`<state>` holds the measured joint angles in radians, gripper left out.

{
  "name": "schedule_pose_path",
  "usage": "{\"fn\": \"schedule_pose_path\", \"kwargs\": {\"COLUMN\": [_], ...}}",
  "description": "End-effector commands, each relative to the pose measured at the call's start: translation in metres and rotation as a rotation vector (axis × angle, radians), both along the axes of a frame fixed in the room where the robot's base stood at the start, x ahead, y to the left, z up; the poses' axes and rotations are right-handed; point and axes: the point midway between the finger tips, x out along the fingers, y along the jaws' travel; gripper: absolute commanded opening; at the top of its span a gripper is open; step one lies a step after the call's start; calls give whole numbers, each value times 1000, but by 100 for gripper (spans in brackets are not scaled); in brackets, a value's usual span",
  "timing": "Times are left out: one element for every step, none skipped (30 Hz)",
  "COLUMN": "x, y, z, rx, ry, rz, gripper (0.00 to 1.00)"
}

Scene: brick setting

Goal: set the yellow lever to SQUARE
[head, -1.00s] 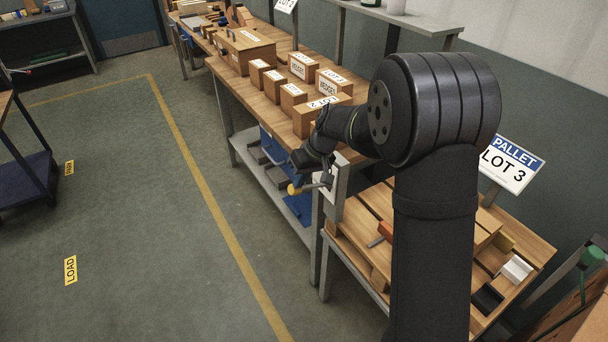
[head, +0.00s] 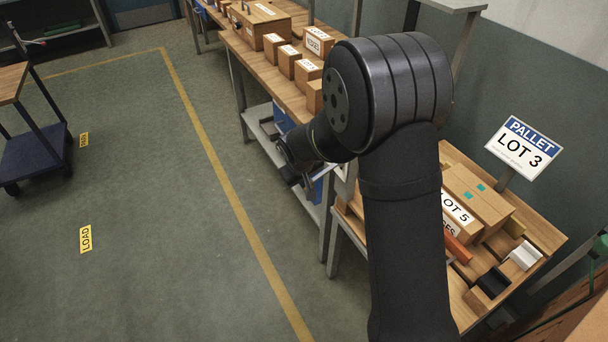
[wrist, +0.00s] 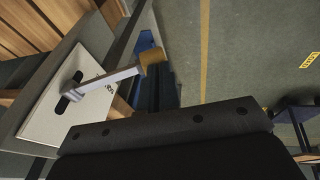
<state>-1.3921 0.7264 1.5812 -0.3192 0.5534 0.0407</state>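The lever is a grey metal bar with a yellow knob (wrist: 152,57) at its end, seen in the wrist view. It comes out of a dark slot in a white plate (wrist: 48,107). Dark lettering on the plate beside the bar is too small and partly covered to read. In the head view, the knob is hidden behind my arm. My gripper (head: 300,178) is beside the plate at the bench end. In the wrist view its dark body fills the bottom, with the knob apart from and above it. The fingertips cannot be made out.
A wooden bench with several labelled boxes (head: 303,68) runs behind my arm. A pallet table with a LOT 5 box (head: 478,192) and a LOT 3 sign (head: 524,147) stands to the right. A blue trolley (head: 35,150) stands left. The floor between is clear.

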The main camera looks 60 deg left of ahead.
Motion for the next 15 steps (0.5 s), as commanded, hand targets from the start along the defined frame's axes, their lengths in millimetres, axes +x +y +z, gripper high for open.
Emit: {"fn": "schedule_pose_path", "kwargs": {"x": [-1, -1, 0, 0, 0, 0, 0, 0, 0, 0, 0, 0, 0, 0, 0], "y": [-1, -1, -1, -1, -1, -1, -1, -1, -1, -2, -2, -2, -2, -2, -2], "z": [-5, -7, -9, -10, -11, -13, -14, -14, -15, -16, -17, -17, -18, -18, -19], "rx": [-5, -5, -5, -5, -5, -5, -5, -5, -5, -5, -6, -6, -7, -7, -8], "ry": [2, 2, 2, 2, 2, 2, 3, 3, 3, 3, 3, 3, 3, 3, 4], "rz": [-1, -1, 0, -1, 0, 0, 1, 1, 1, 1, 0, 0, 0, 0, 0], "gripper": [0, 0, 0, 0, 0, 0, 0, 0, 0, 0, 0, 0, 0, 0, 0]}}
